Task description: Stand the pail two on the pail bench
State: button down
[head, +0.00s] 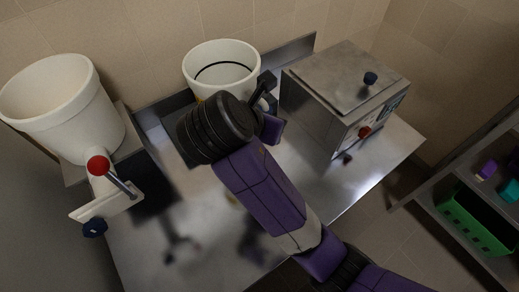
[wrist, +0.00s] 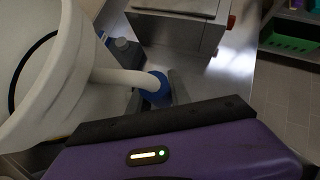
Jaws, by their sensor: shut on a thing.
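A white pail (head: 218,76) with a dark line around its inside is upright at the back of the steel bench (head: 330,190). No number on it is readable. In the wrist view the pail (wrist: 35,75) fills the left side, and its white side handle (wrist: 118,77) ends in a blue tip. My gripper (head: 268,95) is shut on this handle, with grey fingers (wrist: 150,78) on either side of it. My wrist hides the pail's lower right side in the head view. I cannot tell whether the pail's base touches the surface below.
A dark square (head: 178,136) lies on the bench by the pail. A steel box (head: 335,100) with a lid knob and red button stands right. A large cream vessel (head: 65,110) with a red-knobbed lever stands left. A shelf with a green crate (head: 470,220) is far right.

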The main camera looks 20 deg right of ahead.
jog(key=s+d+f+m+g+h, duration=0.1)
jog(key=s+d+f+m, duration=0.15)
jog(key=d, duration=0.35)
jog(key=b, duration=0.2)
send_over(287, 168)
jog(key=s+a, duration=0.1)
jog(key=s, duration=0.1)
jog(key=shift+n, duration=0.25)
jog(key=shift+s+f, duration=0.15)
jog(key=shift+f, duration=9.05)
jog(key=shift+f+p, duration=0.15)
jog(key=shift+p, duration=0.2)
jog(key=c, duration=1.2)
grip_release()
jog(key=shift+s+a+r, duration=0.15)
jog(key=shift+a+r, duration=0.1)
jog(key=shift+r, duration=0.1)
jog(key=v, duration=1.1)
jog(key=shift+a+r, duration=0.1)
jog(key=shift+r, duration=0.1)
